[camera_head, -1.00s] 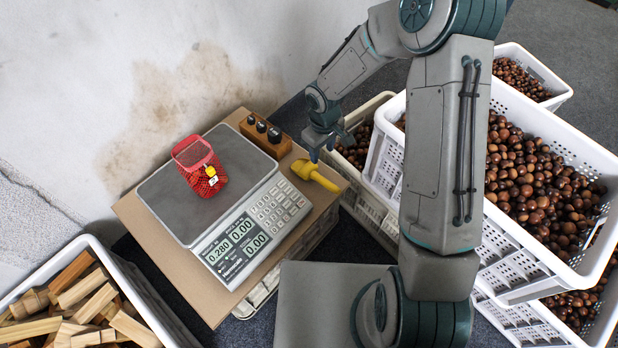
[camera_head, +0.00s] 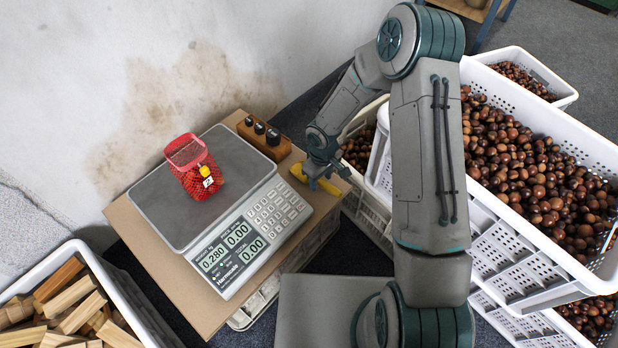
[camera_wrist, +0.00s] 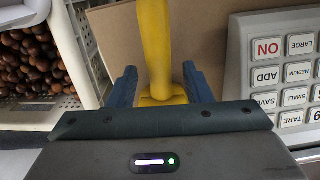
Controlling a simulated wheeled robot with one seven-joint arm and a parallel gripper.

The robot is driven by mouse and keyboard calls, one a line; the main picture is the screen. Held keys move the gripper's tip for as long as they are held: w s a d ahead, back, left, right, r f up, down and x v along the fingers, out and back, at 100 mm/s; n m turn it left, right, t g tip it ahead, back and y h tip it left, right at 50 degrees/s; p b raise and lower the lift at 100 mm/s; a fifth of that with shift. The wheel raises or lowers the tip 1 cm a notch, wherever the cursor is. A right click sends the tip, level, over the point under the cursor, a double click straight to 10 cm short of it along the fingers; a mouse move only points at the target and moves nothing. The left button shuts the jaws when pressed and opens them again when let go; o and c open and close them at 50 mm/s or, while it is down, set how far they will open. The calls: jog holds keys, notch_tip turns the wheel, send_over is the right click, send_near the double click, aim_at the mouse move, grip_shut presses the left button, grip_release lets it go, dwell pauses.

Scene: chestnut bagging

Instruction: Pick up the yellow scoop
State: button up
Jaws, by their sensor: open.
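The yellow scoop (camera_head: 316,180) lies on the cardboard surface (camera_head: 150,262) just right of the scale. My gripper (camera_head: 325,177) is down over it and hides part of it in the head view. In the wrist view the scoop's yellow handle (camera_wrist: 155,45) runs up the picture, and its wider part sits between the two blue fingers of my gripper (camera_wrist: 161,88). The fingers are open, one on each side, with a gap to the yellow part. The scoop's far end is hidden by the gripper body.
The scale (camera_head: 180,230) holds a red net bag (camera_head: 193,168) with a yellow tag. A wooden block with black knobs (camera_head: 262,137) stands behind the scoop. White crates of chestnuts (camera_head: 575,150) are at right, and a crate of wood pieces (camera_head: 118,290) is at lower left.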

aim_at(321, 180)
jog(key=shift+f, duration=0.95)
jog(key=shift+r, duration=0.1)
grip_shut()
notch_tip(321, 180, up, 10)
jog(key=p, duration=0.4)
